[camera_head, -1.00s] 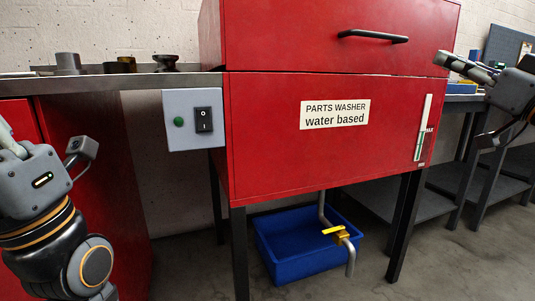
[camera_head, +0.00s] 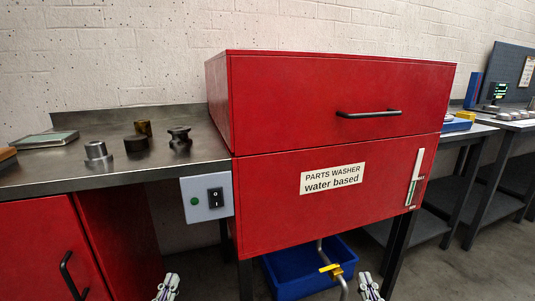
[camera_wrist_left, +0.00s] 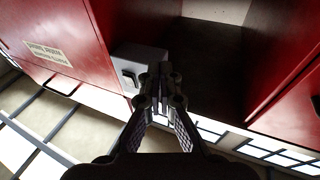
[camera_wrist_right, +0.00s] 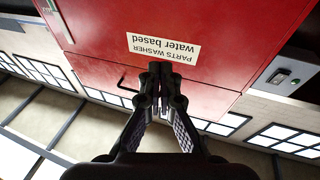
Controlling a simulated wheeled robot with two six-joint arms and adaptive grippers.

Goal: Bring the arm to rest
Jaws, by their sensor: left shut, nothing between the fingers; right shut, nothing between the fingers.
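My left gripper (camera_head: 167,288) shows at the bottom edge of the head view, low in front of the bench and below the switch box. In the left wrist view the left gripper (camera_wrist_left: 162,85) has its fingers together with nothing between them. My right gripper (camera_head: 370,288) shows at the bottom edge of the head view, in front of the washer's lower right part. In the right wrist view the right gripper (camera_wrist_right: 160,80) is also shut and empty. Most of both arms is outside the head view.
A red parts washer (camera_head: 290,215) with a closed, handled lid (camera_head: 300,95) stands ahead. A switch box (camera_head: 206,205) is at its left. A metal bench (camera_head: 60,180) holds several small metal parts. A blue bin (camera_head: 290,280) sits under the washer. Another table (camera_head: 465,133) is at right.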

